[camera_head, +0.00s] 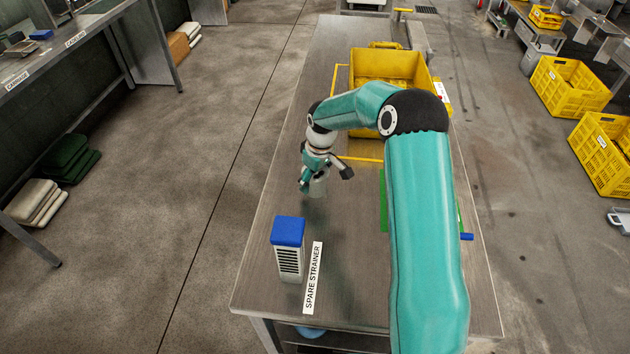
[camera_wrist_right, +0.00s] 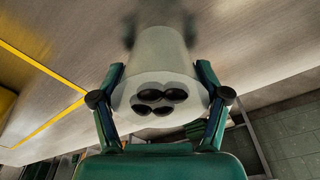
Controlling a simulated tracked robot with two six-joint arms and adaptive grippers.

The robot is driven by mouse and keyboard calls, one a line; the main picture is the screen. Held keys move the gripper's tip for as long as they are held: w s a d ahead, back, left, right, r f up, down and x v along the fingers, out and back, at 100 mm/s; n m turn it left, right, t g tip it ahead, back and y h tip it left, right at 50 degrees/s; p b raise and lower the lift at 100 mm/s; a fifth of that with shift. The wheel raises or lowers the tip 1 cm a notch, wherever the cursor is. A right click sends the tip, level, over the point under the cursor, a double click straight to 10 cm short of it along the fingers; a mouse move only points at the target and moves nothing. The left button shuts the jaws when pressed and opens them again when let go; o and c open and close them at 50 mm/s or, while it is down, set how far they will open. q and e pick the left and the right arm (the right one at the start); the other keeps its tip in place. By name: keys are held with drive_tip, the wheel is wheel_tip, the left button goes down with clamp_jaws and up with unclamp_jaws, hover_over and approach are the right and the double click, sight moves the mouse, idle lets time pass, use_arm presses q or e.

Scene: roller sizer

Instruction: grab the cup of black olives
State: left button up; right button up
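The cup of black olives (camera_head: 318,188) is a small pale cup standing on the steel table, partly hidden by my right gripper in the head view. In the right wrist view the white cup (camera_wrist_right: 160,55) shows several black olives (camera_wrist_right: 158,100) at its mouth. My right gripper (camera_head: 325,178) is at the cup, with its fingers spread on either side. In the wrist view the right gripper's fingers (camera_wrist_right: 160,72) flank the cup; whether they touch it I cannot tell. My left gripper is not in view.
A yellow crate (camera_head: 385,65) stands on the table behind my right arm. A grey box with a blue lid (camera_head: 288,232) and a "SPARE STRAINER" label (camera_head: 313,278) are at the near left. A green item (camera_head: 383,200) is partly hidden by the arm. Table left of the cup is clear.

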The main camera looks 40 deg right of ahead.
drive_tip(key=c, duration=0.5)
drive_tip(key=shift+r, duration=0.1)
